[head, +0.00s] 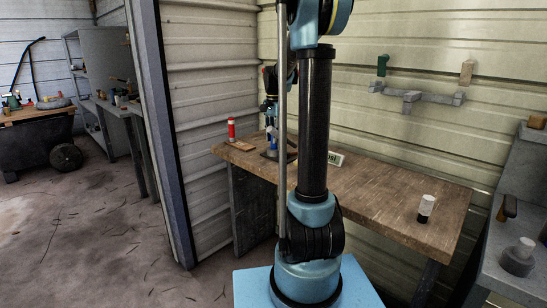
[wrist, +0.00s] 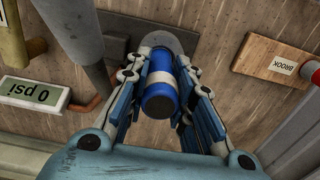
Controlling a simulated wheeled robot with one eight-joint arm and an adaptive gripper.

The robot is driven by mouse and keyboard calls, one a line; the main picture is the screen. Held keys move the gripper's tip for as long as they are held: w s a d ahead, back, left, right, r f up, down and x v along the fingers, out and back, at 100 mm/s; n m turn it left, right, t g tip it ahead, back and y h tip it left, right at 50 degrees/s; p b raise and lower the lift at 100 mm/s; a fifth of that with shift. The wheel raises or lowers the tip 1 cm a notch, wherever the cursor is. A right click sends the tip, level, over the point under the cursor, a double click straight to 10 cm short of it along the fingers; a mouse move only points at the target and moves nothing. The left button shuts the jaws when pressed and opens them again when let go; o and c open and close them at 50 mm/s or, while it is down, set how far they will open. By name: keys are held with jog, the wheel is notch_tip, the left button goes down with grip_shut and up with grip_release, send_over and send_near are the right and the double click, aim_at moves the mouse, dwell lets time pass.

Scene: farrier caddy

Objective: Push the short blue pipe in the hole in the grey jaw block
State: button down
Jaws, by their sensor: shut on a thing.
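The short blue pipe (wrist: 158,100) has a pale band and sits between the fingers of my gripper (wrist: 164,62) in the wrist view. My gripper is shut on it. A rounded grey part, seemingly the grey jaw block (wrist: 181,42), lies just beyond the pipe's far end. The pipe and fingers cover part of it, and its hole is hidden. I cannot tell whether the pipe touches the block or has entered it. In the head view my gripper is over the far left of the wooden bench, partly behind my arm, with a bit of blue pipe (head: 272,143) showing.
A wooden block (wrist: 272,64) marked BROOK lies right of the gripper. A gauge (wrist: 35,92) reading 0 psi and a grey post (wrist: 78,40) stand left. A red and white cylinder (head: 231,128) and a black and white one (head: 426,208) stand on the bench (head: 390,200).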

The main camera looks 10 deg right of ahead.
jog(key=c, duration=1.3)
grip_release()
notch_tip(320, 180, up, 12)
jog(key=shift+f, duration=0.1)
